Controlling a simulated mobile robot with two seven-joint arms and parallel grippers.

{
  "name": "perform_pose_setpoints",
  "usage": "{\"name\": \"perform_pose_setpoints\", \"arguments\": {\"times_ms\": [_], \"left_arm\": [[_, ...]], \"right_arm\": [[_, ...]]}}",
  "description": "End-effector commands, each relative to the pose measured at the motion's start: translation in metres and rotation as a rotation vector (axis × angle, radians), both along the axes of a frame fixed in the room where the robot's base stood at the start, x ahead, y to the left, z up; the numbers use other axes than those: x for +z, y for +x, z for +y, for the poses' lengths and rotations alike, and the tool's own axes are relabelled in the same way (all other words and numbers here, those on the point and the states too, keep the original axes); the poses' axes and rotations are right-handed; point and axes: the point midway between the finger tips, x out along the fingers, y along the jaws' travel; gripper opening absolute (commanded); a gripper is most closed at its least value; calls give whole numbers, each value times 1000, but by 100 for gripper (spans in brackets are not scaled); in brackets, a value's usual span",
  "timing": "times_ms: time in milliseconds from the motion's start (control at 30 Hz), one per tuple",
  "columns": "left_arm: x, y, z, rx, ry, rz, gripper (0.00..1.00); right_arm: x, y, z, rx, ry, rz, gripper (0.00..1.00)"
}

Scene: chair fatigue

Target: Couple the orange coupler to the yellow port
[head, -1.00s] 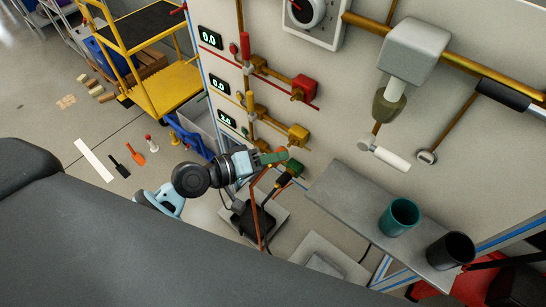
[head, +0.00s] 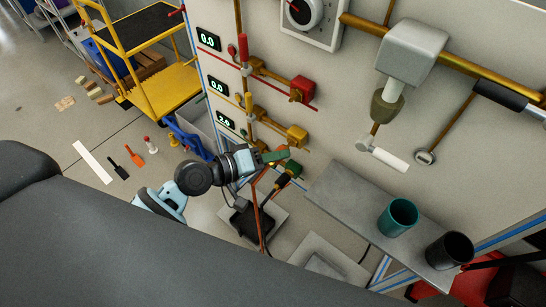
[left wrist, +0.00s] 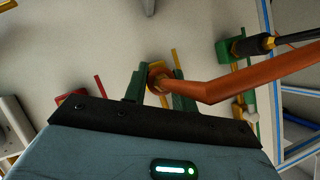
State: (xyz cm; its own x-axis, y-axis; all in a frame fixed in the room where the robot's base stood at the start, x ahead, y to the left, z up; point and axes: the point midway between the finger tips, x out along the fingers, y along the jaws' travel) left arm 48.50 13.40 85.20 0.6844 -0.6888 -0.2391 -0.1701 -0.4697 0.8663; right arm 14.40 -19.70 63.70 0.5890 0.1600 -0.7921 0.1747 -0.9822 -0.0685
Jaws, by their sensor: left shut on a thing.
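My left gripper (head: 275,156) has green fingers and is near the wall panel, just below and left of the yellow port (head: 297,137) in the head view. It is shut on the orange coupler, whose orange hose (head: 261,222) hangs down below it. In the left wrist view the left gripper (left wrist: 160,88) has the bent orange coupler (left wrist: 205,90) between its fingers. A yellow part (left wrist: 155,72) shows at the coupler's far end, against the wall. The fingers partly hide that end, and I cannot tell whether coupler and port are joined. My right gripper is not in view.
A red port (head: 302,88) is above the yellow one. A green port (head: 293,168) with a black-handled coupler (head: 283,183) is just below. A grey shelf (head: 335,190) with a teal cup (head: 398,217) and a dark cup (head: 450,250) is to the right. A yellow cart (head: 170,88) stands left.

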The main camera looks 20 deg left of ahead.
Motion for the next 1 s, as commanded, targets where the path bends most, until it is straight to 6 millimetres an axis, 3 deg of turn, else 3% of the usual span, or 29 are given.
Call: {"name": "perform_pose_setpoints", "arguments": {"times_ms": [867,900,1000], "left_arm": [[1,18,-7,0,-1,-1,0],[0,18,-7,0,-1,-1,28],[0,18,-7,0,-1,-1,41]], "right_arm": [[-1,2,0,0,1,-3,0],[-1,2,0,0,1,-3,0],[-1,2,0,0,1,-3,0]]}}
